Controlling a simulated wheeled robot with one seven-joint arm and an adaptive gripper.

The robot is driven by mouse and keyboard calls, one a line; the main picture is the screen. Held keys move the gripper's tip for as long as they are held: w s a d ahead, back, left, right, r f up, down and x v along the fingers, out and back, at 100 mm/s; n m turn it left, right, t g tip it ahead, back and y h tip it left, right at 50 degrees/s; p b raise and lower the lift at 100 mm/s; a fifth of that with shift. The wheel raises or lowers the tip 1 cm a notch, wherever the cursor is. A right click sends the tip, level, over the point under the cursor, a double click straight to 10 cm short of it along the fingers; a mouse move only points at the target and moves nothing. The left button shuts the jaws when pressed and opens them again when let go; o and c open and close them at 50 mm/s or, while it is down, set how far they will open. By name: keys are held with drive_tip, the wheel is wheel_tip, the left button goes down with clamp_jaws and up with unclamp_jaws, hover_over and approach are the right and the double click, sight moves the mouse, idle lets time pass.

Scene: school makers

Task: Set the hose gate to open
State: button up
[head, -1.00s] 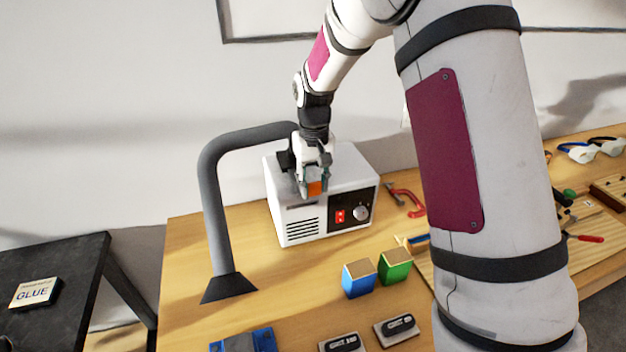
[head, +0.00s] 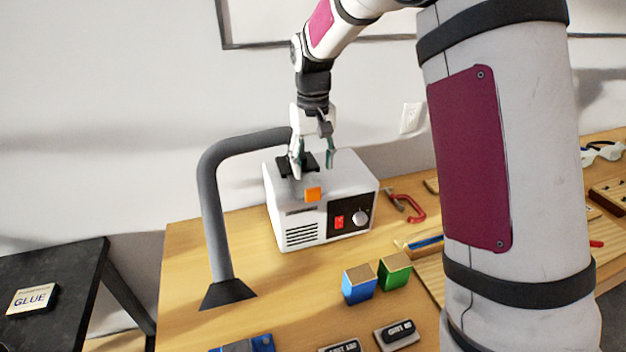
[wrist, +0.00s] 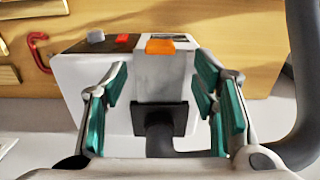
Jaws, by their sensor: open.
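A white extractor box (head: 345,182) stands on the wooden bench, with a grey hose (head: 212,215) that curves up and over into its black collar. The hose gate's orange tab (head: 313,194) sticks out at the top front edge of the box. The tab also shows in the wrist view (wrist: 160,46), beyond the black collar (wrist: 160,118). My gripper (head: 314,165) is open and empty above the box, apart from the tab. In the wrist view its fingers (wrist: 162,75) stand wide on either side of the collar and grey gate body.
The box front has a red switch (head: 339,222) and a grey knob (head: 361,217). A red clamp (head: 413,208) lies to the right. The hose stands close on the left.

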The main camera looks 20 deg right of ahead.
sight(313, 188)
drive_tip(key=shift+r, duration=2.05)
drive_tip(key=shift+r, duration=0.1)
drive_tip(key=s+r+t, duration=0.2)
drive_tip(key=s+r, duration=0.4)
drive_tip(key=s, duration=0.4)
drive_tip(key=s+r+t, duration=0.2)
drive_tip(key=s+r, duration=0.3)
drive_tip(key=s, duration=0.5)
drive_tip(key=s+f+t, duration=0.1)
drive_tip(key=s, duration=0.9)
drive_tip(key=shift+f+t, duration=0.3)
drive_tip(key=shift+f, duration=0.05)
drive_tip(key=shift+d, duration=0.1)
